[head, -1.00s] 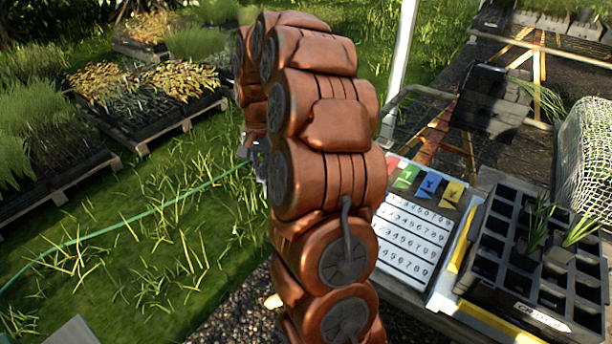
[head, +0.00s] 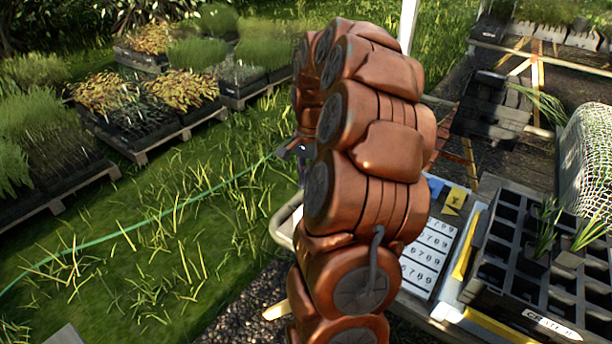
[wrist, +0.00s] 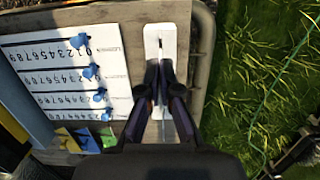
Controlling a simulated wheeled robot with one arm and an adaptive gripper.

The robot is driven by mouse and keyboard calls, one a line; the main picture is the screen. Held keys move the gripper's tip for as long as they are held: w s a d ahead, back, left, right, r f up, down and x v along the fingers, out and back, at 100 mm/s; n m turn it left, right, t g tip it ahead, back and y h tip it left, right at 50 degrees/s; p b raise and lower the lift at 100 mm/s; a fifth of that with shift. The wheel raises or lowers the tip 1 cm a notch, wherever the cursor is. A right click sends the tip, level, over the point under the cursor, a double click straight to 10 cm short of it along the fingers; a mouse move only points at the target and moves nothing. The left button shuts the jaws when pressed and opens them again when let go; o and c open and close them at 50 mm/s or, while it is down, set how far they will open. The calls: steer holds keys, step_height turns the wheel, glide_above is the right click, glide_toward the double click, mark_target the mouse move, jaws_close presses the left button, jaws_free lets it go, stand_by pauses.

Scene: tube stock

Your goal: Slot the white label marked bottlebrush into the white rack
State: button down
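A narrow white piece with a dark slot-like line, seemingly the white rack (wrist: 160,32), lies on the table near its edge in the wrist view. My gripper (wrist: 165,68) is over the near part of this piece, its two dark fingers close together. A pale strip shows between and below the fingers; I cannot tell whether it is a held label or part of the piece beneath. No bottlebrush marking is readable. In the head view my arm hides the gripper's fingertips and the white piece.
A white number board (wrist: 70,65) with several blue clips lies beside the white piece. Yellow (wrist: 66,140), blue (wrist: 88,140) and green (wrist: 108,138) tags are by it. A black cell tray (head: 520,250) stands on the table at right. Grass lies beyond the table edge.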

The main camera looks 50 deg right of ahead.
steer(key=shift+f, duration=0.65)
steer(key=shift+f+b, duration=0.3)
steer(key=shift+b, duration=0.15)
steer(key=shift+f+b, duration=1.35)
steer(key=shift+f, duration=1.35)
steer(key=shift+f, duration=0.3)
steer(key=c, duration=1.2)
jaws_free()
steer(key=shift+c, duration=0.2)
steer(key=shift+r, duration=0.1)
step_height(320, 180, up, 12)
steer(key=d, duration=0.1)
steer(key=shift+d, duration=0.15)
steer(key=shift+w, duration=0.1)
